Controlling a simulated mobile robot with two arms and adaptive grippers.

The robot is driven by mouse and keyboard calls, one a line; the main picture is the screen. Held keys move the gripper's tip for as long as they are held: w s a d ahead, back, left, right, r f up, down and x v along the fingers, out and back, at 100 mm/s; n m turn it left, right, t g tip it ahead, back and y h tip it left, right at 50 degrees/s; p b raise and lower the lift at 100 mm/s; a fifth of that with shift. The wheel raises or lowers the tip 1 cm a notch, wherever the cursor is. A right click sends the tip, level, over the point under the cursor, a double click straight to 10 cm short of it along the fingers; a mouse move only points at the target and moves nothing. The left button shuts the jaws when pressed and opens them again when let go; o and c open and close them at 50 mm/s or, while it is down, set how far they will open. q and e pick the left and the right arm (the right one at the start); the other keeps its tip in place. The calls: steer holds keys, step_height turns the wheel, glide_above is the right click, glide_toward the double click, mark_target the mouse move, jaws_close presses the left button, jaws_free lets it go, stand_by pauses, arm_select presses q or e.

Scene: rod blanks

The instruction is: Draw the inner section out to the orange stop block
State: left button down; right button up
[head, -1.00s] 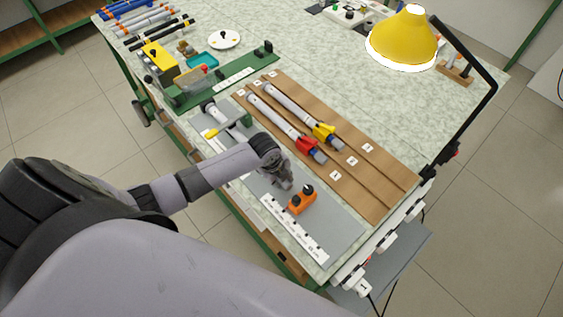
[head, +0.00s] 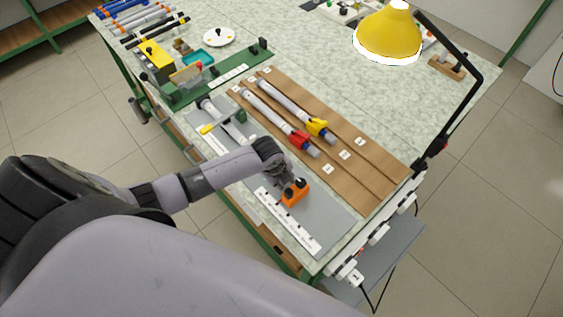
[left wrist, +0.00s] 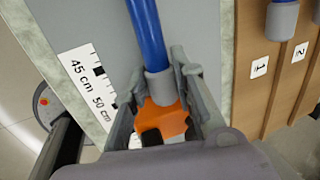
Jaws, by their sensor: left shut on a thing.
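The inner section is a blue rod (left wrist: 147,35) with a grey end piece (left wrist: 160,88). My left gripper (left wrist: 161,76) is shut on the grey end piece. The orange stop block (left wrist: 165,120) lies right by the end piece in the left wrist view; I cannot tell whether they touch. In the head view my left gripper (head: 284,178) is close beside the orange block (head: 295,193) and hides the end piece. The outer tube (head: 213,108) lies in the fixture with a yellow lever (head: 208,129) and a green part (head: 240,116). My right gripper is not in view.
A ruler strip (head: 287,220) runs along the grey plate; its 45 and 50 cm marks show in the left wrist view. A yellow lamp (head: 390,32) stands at the back right.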

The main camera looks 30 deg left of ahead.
arm_select(q)
steer(key=c, duration=1.6)
jaws_free()
steer(key=shift+c, duration=0.2)
steer(key=o, duration=0.3)
steer(key=shift+d, duration=0.15)
steer(key=v, duration=1.2)
